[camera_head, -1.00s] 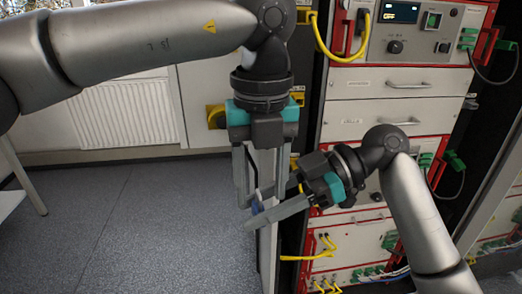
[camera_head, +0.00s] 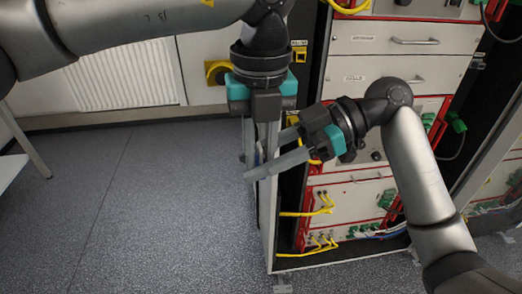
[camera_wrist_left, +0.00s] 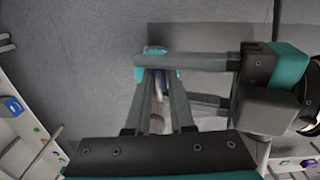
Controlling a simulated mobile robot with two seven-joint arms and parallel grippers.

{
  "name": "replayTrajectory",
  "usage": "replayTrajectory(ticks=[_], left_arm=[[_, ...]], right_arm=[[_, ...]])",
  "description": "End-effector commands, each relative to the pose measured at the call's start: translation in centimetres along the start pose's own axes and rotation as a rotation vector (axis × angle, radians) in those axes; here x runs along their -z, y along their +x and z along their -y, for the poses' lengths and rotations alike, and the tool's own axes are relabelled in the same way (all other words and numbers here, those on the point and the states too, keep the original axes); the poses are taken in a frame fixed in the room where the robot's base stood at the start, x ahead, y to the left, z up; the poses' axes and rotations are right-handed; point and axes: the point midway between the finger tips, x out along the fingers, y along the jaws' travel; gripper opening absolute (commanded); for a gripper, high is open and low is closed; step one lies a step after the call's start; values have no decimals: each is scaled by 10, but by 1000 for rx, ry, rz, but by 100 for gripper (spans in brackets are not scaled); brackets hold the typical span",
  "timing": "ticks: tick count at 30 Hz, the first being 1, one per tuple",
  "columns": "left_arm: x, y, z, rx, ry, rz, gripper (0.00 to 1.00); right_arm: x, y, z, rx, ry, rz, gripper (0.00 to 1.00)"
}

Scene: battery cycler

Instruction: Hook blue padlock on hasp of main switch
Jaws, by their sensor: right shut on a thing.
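The blue padlock (camera_wrist_left: 154,49) shows in the left wrist view as a small blue patch at the meeting fingertips, with a pale curved part below it, probably its shackle. In the head view it is mostly hidden behind the fingers. My right gripper (camera_head: 257,162) reaches in from the right and is shut on the padlock. My left gripper (camera_head: 256,152) points down, its fingers apart on either side of the pale part; I cannot tell whether they touch it. A yellow and black rotary switch (camera_head: 216,73), apparently the main switch, is on the wall panel behind my left gripper. I cannot make out its hasp.
The equipment rack (camera_head: 375,72) with red-edged units and yellow cables stands close to the right of both grippers. A radiator (camera_head: 120,82) is at the back left. The grey floor (camera_head: 150,210) at left is clear. A white table edge (camera_head: 12,168) shows far left.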

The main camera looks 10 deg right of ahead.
Motion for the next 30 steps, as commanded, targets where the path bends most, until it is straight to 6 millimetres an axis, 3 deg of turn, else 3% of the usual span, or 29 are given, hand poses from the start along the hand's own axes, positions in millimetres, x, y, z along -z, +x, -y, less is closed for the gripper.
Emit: replayTrajectory(ticks=[3, 13, 14, 23, 30], left_arm=[[1, -1, 3, 9, 3, 1, 0], [1, -1, 4, 14, 6, 1, 0], [1, -2, 4, 15, 6, 2, 0], [1, -1, 3, 9, 3, 1, 0], [0, -1, 2, 7, 2, 1, 0]], right_arm=[[1, 1, 1, 3, -2, -3, 0], [2, 2, 1, 6, -3, -5, 0], [2, 2, 1, 6, -3, -6, 44], [1, 1, 1, 3, -2, -3, 77], [1, 0, 0, 2, -1, -2, 77]])
